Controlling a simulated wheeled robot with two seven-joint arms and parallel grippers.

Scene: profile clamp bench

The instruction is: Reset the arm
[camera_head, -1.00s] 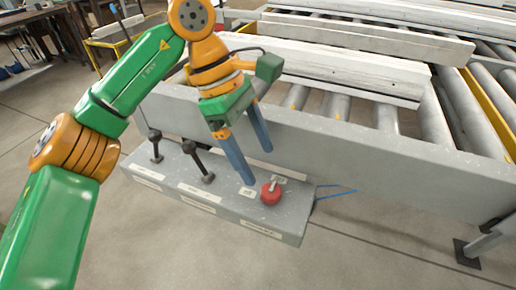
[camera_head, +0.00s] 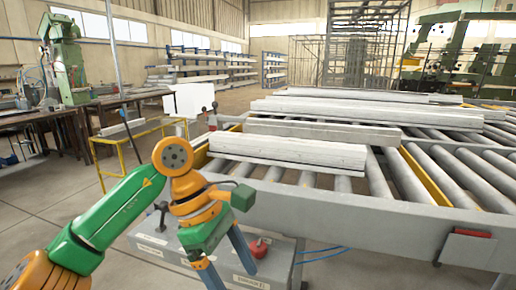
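My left arm comes in from the lower left, and my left gripper (camera_head: 226,268) points down over the grey control box (camera_head: 150,247). Its two blue fingers are apart, with nothing seen between them. A red knob (camera_head: 259,247) on the box is just right of the fingers. A black-knobbed lever (camera_head: 162,210) stands on the box left of the gripper. The gripper and arm hide part of the box. My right gripper is not in view.
A roller conveyor (camera_head: 380,212) carries several pale profiles, the nearest one (camera_head: 290,152) close to my arm. A yellow stand (camera_head: 112,165) and a workbench (camera_head: 70,112) are at the left. Open floor (camera_head: 60,195) lies left of my arm.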

